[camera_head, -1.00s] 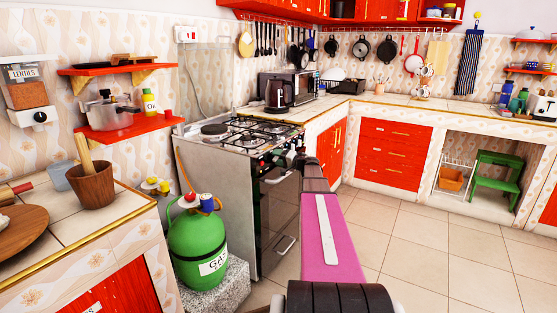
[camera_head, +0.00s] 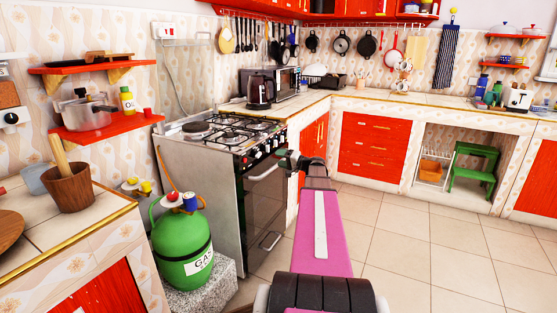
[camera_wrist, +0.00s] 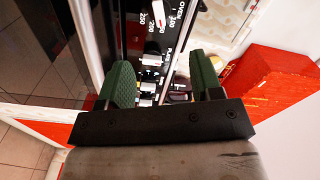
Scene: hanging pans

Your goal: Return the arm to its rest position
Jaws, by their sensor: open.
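My pink arm (camera_head: 320,232) reaches forward from the bottom of the head view. At its far end my gripper (camera_head: 290,158) is near the right front edge of the stove (camera_head: 215,190), at about knob height. In the wrist view my gripper (camera_wrist: 158,85) shows two green fingers set wide apart, with nothing held between them. Beyond the fingers are the stove's black control panel (camera_wrist: 135,35) and its light knobs. Whether the fingertips touch the panel cannot be told.
A green gas bottle (camera_head: 182,245) stands on a stone block left of the stove. Red drawers (camera_head: 372,150) line the back. Pans, including a black one (camera_head: 341,42), hang on the wall. A coffee pot (camera_head: 260,92) stands on the counter by the stove. The tiled floor (camera_head: 430,240) at right is clear.

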